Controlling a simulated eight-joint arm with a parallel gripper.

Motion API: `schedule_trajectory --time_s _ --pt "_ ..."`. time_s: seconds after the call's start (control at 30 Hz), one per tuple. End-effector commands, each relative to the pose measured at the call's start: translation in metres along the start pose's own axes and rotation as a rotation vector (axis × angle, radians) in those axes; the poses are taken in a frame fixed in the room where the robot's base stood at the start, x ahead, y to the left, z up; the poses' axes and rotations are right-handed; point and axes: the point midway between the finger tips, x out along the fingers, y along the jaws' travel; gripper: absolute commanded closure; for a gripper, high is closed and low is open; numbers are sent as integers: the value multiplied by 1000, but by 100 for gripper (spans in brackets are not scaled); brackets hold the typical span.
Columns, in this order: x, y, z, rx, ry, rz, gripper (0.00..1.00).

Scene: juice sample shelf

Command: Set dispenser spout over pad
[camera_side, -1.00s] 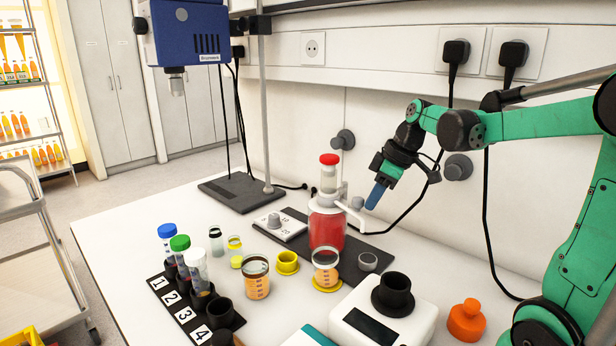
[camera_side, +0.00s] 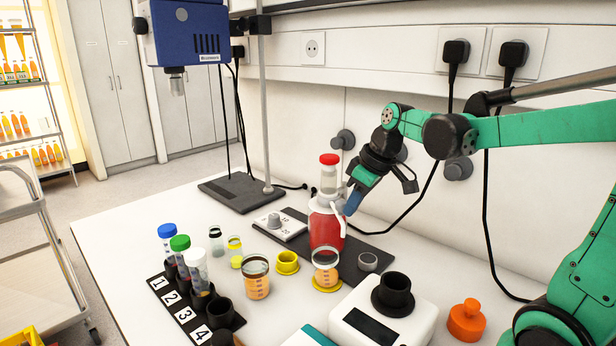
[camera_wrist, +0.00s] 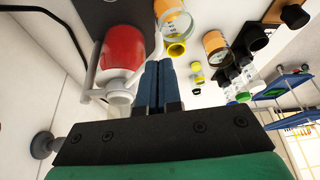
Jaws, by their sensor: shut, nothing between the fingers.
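The dispenser is a red bottle (camera_side: 325,229) with a white collar, a clear upper cylinder and a red cap (camera_side: 329,159). It stands upright on a dark mat (camera_side: 377,257). Its white spout (camera_side: 344,227) hangs at the bottle's right front in the side view; the wrist view shows the white tube (camera_wrist: 157,45) too. My gripper (camera_side: 349,211) is shut and empty, its blue fingers right beside the spout; contact is unclear. The wrist view also shows the shut fingers (camera_wrist: 158,65). A yellow disc (camera_side: 327,289), possibly the pad, lies under a glass beaker (camera_side: 326,262) in front of the bottle.
An orange-filled beaker (camera_side: 257,280) and a yellow ring-shaped piece (camera_side: 287,262) stand left of the bottle. A tube rack (camera_side: 177,308) is at front left. A white device (camera_side: 375,323) and an orange bottle (camera_side: 466,322) are at front right. The wall is behind.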

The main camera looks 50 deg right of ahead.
Motion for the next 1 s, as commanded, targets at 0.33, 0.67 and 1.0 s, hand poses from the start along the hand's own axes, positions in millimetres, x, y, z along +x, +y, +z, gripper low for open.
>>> schedule_trajectory --time_s 0.33,0.67,1.0 --pt "5 -13 -12 -1 1 0 100" --pt "6 -14 -14 0 0 0 100" --pt "5 -13 -14 0 0 1 100"
